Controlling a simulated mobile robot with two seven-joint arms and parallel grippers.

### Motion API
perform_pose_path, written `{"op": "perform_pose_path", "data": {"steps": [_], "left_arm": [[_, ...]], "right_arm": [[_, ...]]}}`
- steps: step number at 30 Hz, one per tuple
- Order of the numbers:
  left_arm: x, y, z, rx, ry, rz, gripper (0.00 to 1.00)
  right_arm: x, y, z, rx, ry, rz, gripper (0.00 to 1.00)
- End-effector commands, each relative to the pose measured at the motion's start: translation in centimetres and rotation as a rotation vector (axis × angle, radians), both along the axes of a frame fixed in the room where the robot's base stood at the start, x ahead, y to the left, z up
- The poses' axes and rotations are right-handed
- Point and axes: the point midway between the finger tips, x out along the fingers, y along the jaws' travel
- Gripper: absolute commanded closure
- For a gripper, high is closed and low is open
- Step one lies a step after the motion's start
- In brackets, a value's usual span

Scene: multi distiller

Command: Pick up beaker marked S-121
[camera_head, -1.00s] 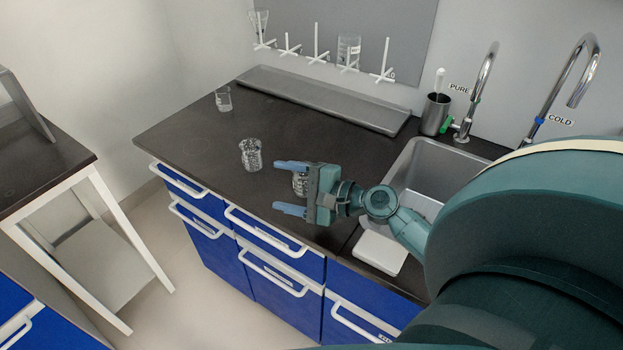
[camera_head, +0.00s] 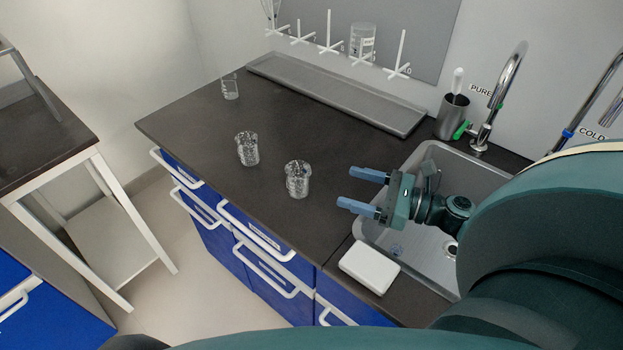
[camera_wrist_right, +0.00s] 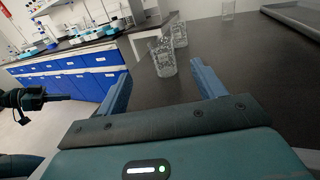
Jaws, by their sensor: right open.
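Two clear glass beakers stand upright on the dark counter: a nearer one (camera_head: 297,180) and one to its left (camera_head: 248,149). A third beaker (camera_head: 230,88) stands farther back. I cannot read S-121 on any of them. My right gripper (camera_head: 346,188) is open and empty, just right of the nearer beaker, its fingers pointing toward it. In the right wrist view the nearer beaker (camera_wrist_right: 163,58) shows ahead, between the fingertips' lines and apart from them. What seems to be my left gripper (camera_wrist_right: 28,100) is dark at the left edge there; its jaws are unclear.
A sink (camera_head: 425,170) lies right of the beakers, under my right gripper, with a white block (camera_head: 369,267) at its front. A grey tray (camera_head: 340,95) and a peg rack holding glassware (camera_head: 362,42) are at the back. Blue drawers (camera_head: 262,255) are below the counter edge.

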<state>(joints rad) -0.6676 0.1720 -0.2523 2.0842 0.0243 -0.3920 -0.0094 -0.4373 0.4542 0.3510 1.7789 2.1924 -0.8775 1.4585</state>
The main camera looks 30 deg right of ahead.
Motion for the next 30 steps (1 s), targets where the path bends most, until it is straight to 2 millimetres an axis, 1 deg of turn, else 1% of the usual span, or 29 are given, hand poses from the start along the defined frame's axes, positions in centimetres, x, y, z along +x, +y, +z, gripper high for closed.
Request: {"op": "perform_pose_path", "data": {"steps": [5,8,12,15,18,23,30], "left_arm": [[0.0,0.0,0.0,0.000,-0.001,0.000,1.00],[0.0,-0.1,-0.1,-0.001,-0.004,-0.003,1.00],[0.1,-0.2,-0.1,-0.003,-0.008,-0.005,1.00],[0.1,-0.2,-0.1,-0.004,-0.010,-0.006,1.00],[0.1,-0.2,-0.1,-0.004,-0.011,-0.006,1.00],[0.1,-0.2,-0.2,-0.005,-0.011,-0.007,1.00],[0.1,-0.4,-0.2,-0.008,-0.017,-0.008,1.00]], "right_arm": [[0.5,0.3,0.0,-0.001,-0.002,0.001,0.31],[1.7,1.3,0.0,-0.002,-0.004,0.002,0.31],[3.9,3.0,0.0,-0.003,-0.005,0.002,0.31],[5.2,4.0,0.0,-0.001,-0.002,0.001,0.31],[6.0,4.6,0.0,-0.002,-0.002,0.000,0.31],[6.8,5.2,0.0,-0.002,-0.001,0.001,0.31],[9.6,7.4,0.1,-0.001,-0.002,0.000,0.31]]}}
